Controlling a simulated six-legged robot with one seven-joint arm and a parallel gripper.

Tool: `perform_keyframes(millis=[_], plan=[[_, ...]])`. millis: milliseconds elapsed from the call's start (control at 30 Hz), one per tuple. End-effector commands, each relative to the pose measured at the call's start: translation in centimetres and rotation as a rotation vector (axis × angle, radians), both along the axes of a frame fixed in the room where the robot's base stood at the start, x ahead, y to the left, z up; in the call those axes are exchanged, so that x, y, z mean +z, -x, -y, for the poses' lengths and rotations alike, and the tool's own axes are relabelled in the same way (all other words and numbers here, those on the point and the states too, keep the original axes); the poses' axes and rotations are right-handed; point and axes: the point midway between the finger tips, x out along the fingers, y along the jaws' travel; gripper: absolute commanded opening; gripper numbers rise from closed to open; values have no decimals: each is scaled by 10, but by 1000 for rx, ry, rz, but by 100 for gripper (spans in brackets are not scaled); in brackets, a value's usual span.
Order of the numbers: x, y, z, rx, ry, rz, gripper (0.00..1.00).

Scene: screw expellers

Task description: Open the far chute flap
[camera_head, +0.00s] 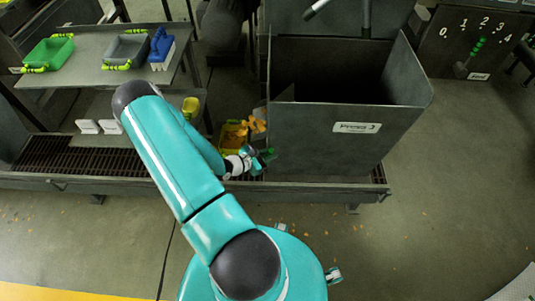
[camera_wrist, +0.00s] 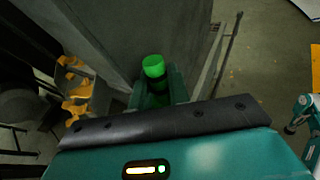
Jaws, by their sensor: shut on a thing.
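My gripper (camera_head: 257,160) is at the lower left edge of a grey box-shaped press housing labelled "Press" (camera_head: 310,140). It is shut on a green handle, whose rounded end (camera_wrist: 153,66) sticks up between the fingers in the wrist view. The handle is close beside the grey housing wall (camera_wrist: 125,35). The flap itself cannot be made out clearly behind my gripper. Orange pieces (camera_head: 256,122) show at the chute just above my gripper, and a yellow bin (camera_head: 233,138) with orange pieces stands to its left.
A grey bench (camera_head: 95,80) at the left holds a green tray (camera_head: 48,52), a grey tray (camera_head: 126,49) and a blue-and-white item (camera_head: 161,48). A dark grating (camera_head: 70,155) runs below. A numbered panel (camera_head: 465,45) stands at the right. The floor at the right is mostly clear.

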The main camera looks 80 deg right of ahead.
Motion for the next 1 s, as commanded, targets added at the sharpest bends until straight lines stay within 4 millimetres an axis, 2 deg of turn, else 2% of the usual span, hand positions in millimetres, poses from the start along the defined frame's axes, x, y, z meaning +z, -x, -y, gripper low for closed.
perform_keyframes(millis=[367,867,900,1000], plan=[[-2,5,1,2,-41,182,0],[-3,6,1,1,-48,210,0],[-3,6,1,1,-48,210,20],[-3,6,1,1,-48,209,38]])
